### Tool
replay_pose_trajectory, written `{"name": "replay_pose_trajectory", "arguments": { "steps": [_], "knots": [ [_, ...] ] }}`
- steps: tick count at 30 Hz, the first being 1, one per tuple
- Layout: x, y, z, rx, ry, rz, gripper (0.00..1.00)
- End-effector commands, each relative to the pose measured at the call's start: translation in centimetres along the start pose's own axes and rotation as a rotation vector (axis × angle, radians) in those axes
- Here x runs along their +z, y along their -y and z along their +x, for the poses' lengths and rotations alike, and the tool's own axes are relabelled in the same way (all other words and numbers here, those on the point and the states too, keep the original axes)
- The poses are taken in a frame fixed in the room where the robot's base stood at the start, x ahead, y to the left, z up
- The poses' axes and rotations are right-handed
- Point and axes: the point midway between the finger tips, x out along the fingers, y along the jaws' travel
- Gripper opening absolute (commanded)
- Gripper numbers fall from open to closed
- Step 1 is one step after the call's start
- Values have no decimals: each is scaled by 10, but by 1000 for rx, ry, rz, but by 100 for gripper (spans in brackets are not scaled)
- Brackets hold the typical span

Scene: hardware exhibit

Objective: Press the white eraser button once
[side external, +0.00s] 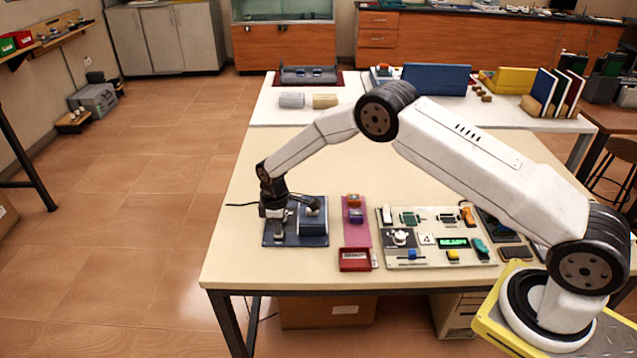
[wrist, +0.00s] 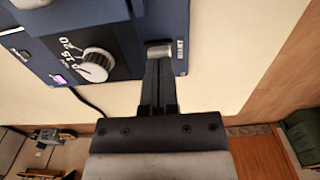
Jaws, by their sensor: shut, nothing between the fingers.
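The dark blue device (side external: 313,226) sits near the left front of the table. In the wrist view, its blue panel (wrist: 195,25) carries a white dial knob (wrist: 97,64) with numbers beside it. A pale grey-white, short cylinder (wrist: 159,48) shows right at the tips of my gripper, next to a white label. It may be the white eraser button, but I cannot tell for sure. My gripper (side external: 279,236) points down over the left part of the device; in the wrist view its fingers (wrist: 158,70) are together and empty. Whether they touch the cylinder is unclear.
A pink mat (side external: 355,230) with small blocks and a red tray (side external: 354,260) lie right of the device. A control board (side external: 438,262) with several switches is farther right. A dark cable leaves the device to the left. Table space behind is clear.

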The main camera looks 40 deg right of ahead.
Motion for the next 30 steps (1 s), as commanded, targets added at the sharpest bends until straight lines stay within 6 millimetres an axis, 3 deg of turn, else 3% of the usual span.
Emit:
{"name": "replay_pose_trajectory", "arguments": {
  "steps": [30],
  "knots": [
    [0,0,-63,0,0,0,0]
  ]
}}
